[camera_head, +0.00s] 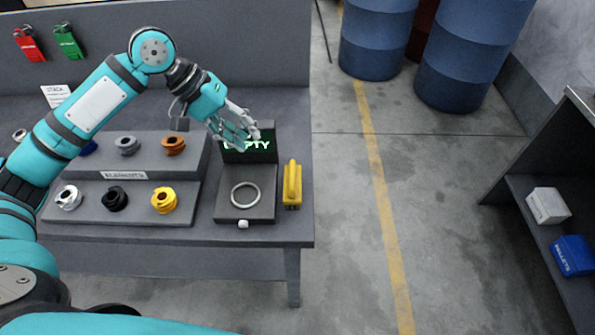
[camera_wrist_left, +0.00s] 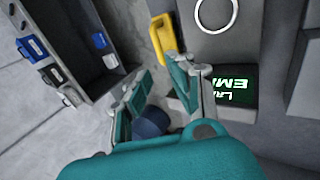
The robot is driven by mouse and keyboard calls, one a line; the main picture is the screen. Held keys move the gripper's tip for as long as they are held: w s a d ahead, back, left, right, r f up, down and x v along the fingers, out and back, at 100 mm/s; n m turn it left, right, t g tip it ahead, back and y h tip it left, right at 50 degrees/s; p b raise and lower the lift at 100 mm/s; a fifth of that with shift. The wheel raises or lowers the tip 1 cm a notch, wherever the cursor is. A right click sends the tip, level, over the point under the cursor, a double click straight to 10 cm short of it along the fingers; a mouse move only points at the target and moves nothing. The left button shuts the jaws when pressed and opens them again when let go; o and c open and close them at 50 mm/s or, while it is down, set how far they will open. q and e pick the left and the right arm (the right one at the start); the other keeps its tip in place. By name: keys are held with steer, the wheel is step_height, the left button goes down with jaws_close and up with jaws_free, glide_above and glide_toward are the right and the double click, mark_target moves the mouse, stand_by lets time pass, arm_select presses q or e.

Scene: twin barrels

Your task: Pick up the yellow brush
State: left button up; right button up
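The yellow brush (camera_head: 292,184) stands on the right end of the grey table, beside the scanner-like base with a pale ring. It also shows at the top of the left wrist view (camera_wrist_left: 161,38), just beyond the fingertips. My left gripper (camera_head: 243,127) hangs over the back of the table, in front of the small screen, behind and to the left of the brush. In the left wrist view its two fingers (camera_wrist_left: 160,80) are apart with nothing held between them. My right gripper is not seen.
A screen with green letters (camera_head: 249,145) stands behind the ring base (camera_head: 246,214). A stepped rack (camera_head: 100,211) with several coloured elements is at left. The table ends just right of the brush; open floor (camera_head: 345,230) follows. Blue barrels (camera_head: 377,42) and a shelf (camera_head: 525,190) are farther off.

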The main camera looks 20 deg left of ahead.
arm_select(q)
steer(key=p, duration=0.1)
glide_toward(291, 174)
steer(key=x, duration=0.5)
steer(key=shift+s+a, duration=0.1)
steer(key=shift+s, duration=0.05)
steer(key=shift+d+f+p, duration=0.25)
steer(key=shift+f+p, duration=0.05)
steer(key=shift+f, duration=0.1)
steer(key=x, duration=0.2)
steer(key=p+x, duration=0.1)
steer(key=x, duration=0.1)
steer(key=shift+w+d+f, duration=0.1)
steer(key=shift+w+f, duration=0.05)
steer(key=shift+w, duration=0.1)
steer(key=shift+d+f, duration=0.1)
steer(key=shift+f, duration=0.1)
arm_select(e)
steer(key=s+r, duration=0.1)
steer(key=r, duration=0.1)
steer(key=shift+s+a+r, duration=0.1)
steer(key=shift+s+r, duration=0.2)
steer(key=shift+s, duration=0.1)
arm_select(q)
jaws_close()
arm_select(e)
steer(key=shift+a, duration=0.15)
